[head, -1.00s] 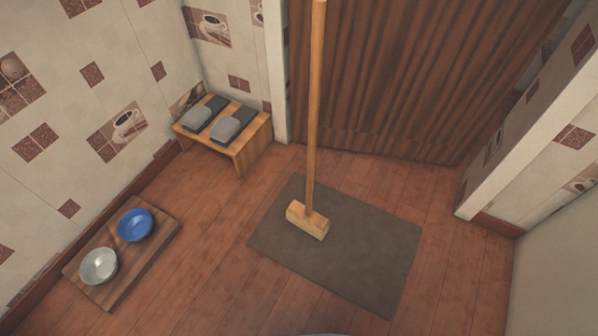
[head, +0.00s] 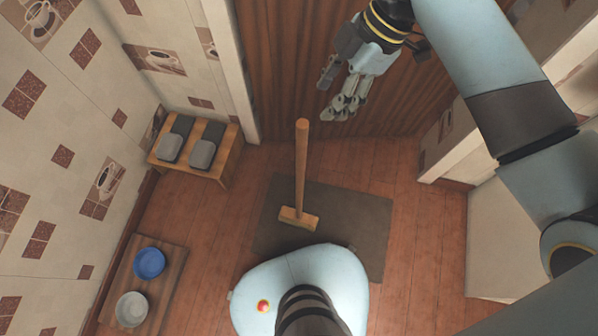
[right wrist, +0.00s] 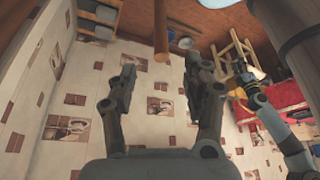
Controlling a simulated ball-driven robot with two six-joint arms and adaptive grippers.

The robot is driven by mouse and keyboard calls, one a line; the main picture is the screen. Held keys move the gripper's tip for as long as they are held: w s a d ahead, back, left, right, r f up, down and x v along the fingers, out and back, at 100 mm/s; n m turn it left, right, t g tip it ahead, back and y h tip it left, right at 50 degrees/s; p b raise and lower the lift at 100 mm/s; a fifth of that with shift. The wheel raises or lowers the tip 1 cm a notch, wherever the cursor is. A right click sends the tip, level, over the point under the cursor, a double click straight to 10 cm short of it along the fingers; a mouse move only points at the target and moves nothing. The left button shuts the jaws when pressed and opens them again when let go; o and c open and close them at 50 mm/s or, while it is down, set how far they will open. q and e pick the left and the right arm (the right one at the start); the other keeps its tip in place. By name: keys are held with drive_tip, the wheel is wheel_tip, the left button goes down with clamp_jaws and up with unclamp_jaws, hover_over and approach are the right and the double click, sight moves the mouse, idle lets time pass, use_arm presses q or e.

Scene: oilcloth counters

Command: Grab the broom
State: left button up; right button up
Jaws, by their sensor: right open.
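The broom (head: 301,165) stands upright on a dark mat (head: 360,215), its wooden handle rising toward the camera and its block-shaped head (head: 298,218) on the mat. My right gripper (head: 334,98) is open and empty, up and to the right of the handle's top end in the head view. In the right wrist view the handle (right wrist: 160,30) comes down from the top edge and ends between the open fingertips (right wrist: 160,68), with no contact that I can make out. My left arm shows small at the right of that view, its gripper (right wrist: 240,82) too small to read.
A wooden board (head: 166,292) with a blue bowl (head: 149,263) and a metal bowl (head: 131,309) lies at lower left. A brown curtain (head: 285,60) hangs behind the broom. My base is close to the mat.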

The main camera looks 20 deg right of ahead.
sight(302, 128)
drive_tip(key=shift+s+a+f, duration=0.15)
drive_tip(key=shift+a+f, duration=0.45)
drive_tip(key=shift+a, duration=0.05)
drive_tip(key=shift+s+a+f, duration=0.15)
drive_tip(key=shift+a+f, duration=0.45)
drive_tip(key=shift+x, duration=0.95)
drive_tip(key=x, duration=0.5)
drive_tip(key=shift+w+f, duration=0.2)
drive_tip(key=shift+w, duration=0.15)
use_arm(q)
drive_tip(key=shift+a+f, duration=0.1)
drive_tip(key=shift+a, duration=0.25)
drive_tip(key=shift+a, duration=0.4)
use_arm(e)
clamp_jaws()
